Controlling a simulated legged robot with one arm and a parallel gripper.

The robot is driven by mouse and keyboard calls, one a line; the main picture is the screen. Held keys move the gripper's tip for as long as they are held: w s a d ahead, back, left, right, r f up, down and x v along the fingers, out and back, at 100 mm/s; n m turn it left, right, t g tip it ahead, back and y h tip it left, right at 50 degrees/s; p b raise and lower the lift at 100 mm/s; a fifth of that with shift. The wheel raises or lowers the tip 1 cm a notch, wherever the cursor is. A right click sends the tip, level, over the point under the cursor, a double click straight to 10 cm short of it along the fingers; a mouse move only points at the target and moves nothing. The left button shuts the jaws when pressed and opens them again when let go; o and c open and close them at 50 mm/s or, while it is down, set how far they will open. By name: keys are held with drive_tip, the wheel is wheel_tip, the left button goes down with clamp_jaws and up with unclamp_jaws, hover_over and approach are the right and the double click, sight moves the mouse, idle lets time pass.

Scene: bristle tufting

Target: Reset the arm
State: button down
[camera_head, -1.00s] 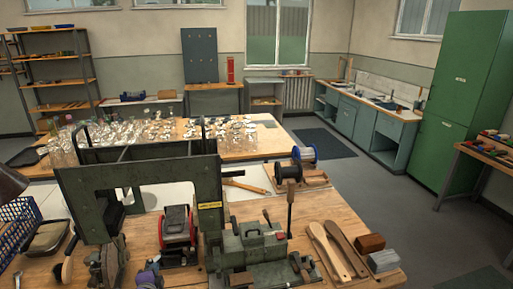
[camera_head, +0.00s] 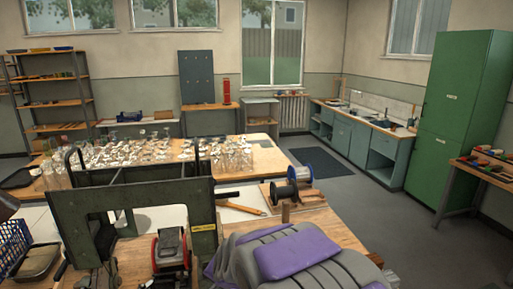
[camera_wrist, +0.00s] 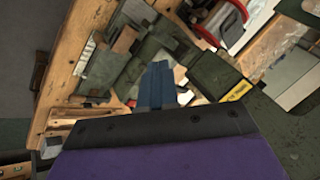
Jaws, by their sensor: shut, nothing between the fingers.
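My gripper (camera_wrist: 157,85) shows in the wrist view as blue fingers held together, with nothing between them, in front of its black and purple housing. It points over the wooden workbench, and a dark green machine part lies beyond the fingers. Whether the fingers touch anything cannot be told. In the head view my grey and purple arm (camera_head: 295,258) fills the lower right and covers much of the near bench. The fingers cannot be made out there.
A dark green machine frame (camera_head: 140,222) stands on the near bench, left of my arm. Wire spools (camera_head: 299,173) sit beyond the arm. A glass-covered table (camera_head: 262,160) stands behind. Open floor (camera_head: 345,205) lies to the right, before a green cabinet (camera_head: 455,120).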

drive_tip(key=s+d+r+n+g+h, duration=0.1)
drive_tip(key=s+d+g, duration=0.1)
drive_tip(key=s+d, duration=0.6)
drive_tip(key=s+d+r+n+g+h, duration=0.1)
drive_tip(key=s+d+n+g, duration=0.1)
drive_tip(key=s+d, duration=0.6)
drive_tip(key=s+d+r+n+g+h, duration=0.1)
drive_tip(key=s+d, duration=0.7)
drive_tip(key=s, duration=1.1)
drive_tip(key=r+n+g, duration=0.1)
drive_tip(key=g, duration=0.1)
drive_tip(key=shift+s+d+g+h, duration=0.15)
drive_tip(key=shift+s+g+h, duration=0.15)
drive_tip(key=shift+s, duration=0.05)
